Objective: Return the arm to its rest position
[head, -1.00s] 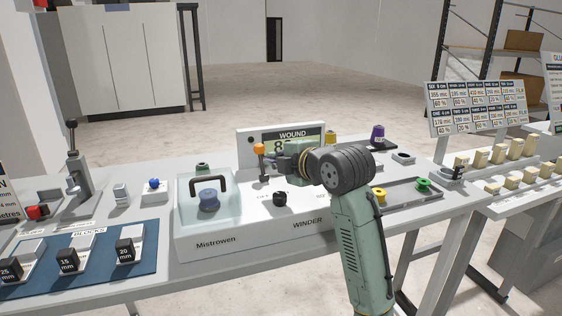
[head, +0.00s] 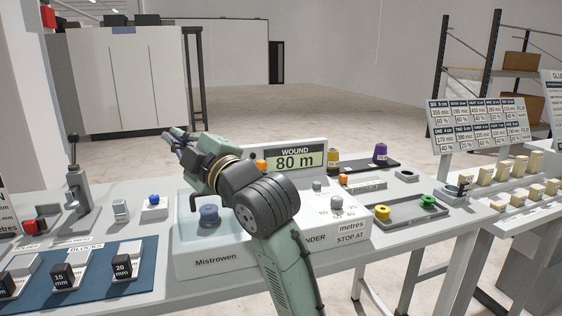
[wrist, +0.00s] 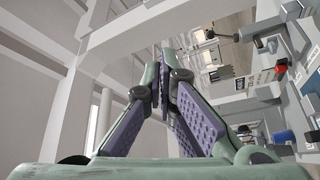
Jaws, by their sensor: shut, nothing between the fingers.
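My gripper (head: 172,136) is raised above the back left of the winder (head: 205,262), in the head view, and points to the back left, away from the panel. Its fingers are shut with nothing between them; the wrist view shows the purple-padded fingers (wrist: 163,72) meeting at the tips. My arm rises from the bottom middle and hides part of the winder's front and the orange-topped lever. The winder's display (head: 294,159) reads WOUND 80 m. A blue spool (head: 209,215) sits under the winder's clear cover.
Black blocks (head: 122,266) stand on a blue mat at the left, near an upright lever (head: 75,170). Yellow (head: 382,213) and green (head: 428,202) spools lie in a tray at the right. A purple spool (head: 380,152) stands behind. The air above the table's left is clear.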

